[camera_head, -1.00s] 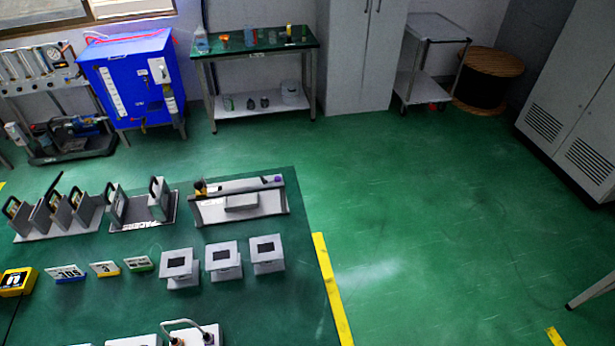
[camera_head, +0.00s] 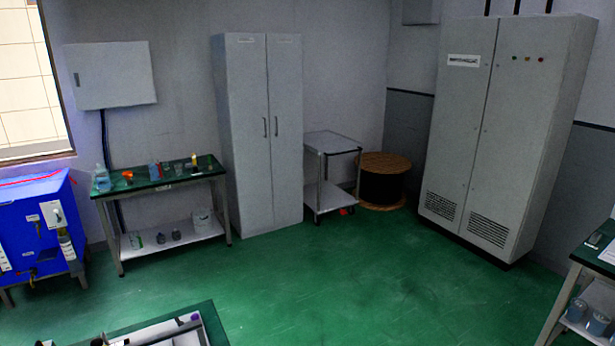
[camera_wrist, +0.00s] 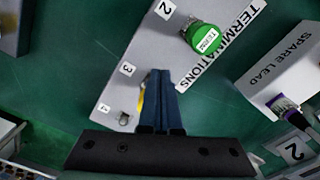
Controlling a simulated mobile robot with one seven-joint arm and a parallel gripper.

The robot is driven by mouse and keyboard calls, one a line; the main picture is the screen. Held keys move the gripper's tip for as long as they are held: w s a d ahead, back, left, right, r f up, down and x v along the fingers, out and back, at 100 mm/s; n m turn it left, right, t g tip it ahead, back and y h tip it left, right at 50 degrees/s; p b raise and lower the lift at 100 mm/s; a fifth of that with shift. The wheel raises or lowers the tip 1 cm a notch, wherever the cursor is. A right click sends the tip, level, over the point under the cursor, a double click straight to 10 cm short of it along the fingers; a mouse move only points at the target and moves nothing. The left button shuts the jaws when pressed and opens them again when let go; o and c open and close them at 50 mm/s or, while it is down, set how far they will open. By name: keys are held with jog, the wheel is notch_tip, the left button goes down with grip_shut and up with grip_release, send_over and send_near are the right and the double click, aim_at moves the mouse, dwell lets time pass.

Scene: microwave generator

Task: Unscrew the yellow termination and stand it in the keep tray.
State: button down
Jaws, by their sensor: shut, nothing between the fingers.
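In the wrist view my gripper (camera_wrist: 160,75) has its two dark fingers shut together with nothing between them. They point at a grey board (camera_wrist: 128,45) marked TERMINATIONS. A sliver of yellow (camera_wrist: 140,101), probably the yellow termination, shows just left of the fingers, which hide the rest. I cannot tell whether the fingers touch it. A green termination (camera_wrist: 205,38) sits on the board near the label 2. I cannot make out the keep tray in either view. My gripper is not in the head view.
A SPARE LEAD block (camera_wrist: 285,75) with a purple-ended connector (camera_wrist: 284,105) stands to the right in the wrist view. The head view shows a bench corner (camera_head: 205,318), a blue unit (camera_head: 40,230), a side table (camera_head: 160,180), cabinets (camera_head: 258,130) and clear green floor (camera_head: 330,270).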

jog(key=shift+w+d, duration=0.2)
jog(key=shift+d, duration=0.1)
dwell(0.4)
jog(key=shift+s+d+r+p, duration=0.1)
jog(key=shift+s+d+p, duration=0.15)
jog(key=shift+p, duration=0.45)
jog(key=shift+s+d+p, duration=0.1)
jog(key=shift+d+p, duration=0.25)
jog(key=shift+d, duration=0.1)
jog(key=shift+d+p, duration=0.2)
jog(key=shift+p, duration=0.1)
jog(key=shift+s, duration=0.15)
jog(key=shift+s, duration=0.25)
notch_tip(320, 180, up, 6)
jog(key=p, duration=0.6)
jog(key=shift+s+a, duration=0.1)
jog(key=shift+a, duration=0.05)
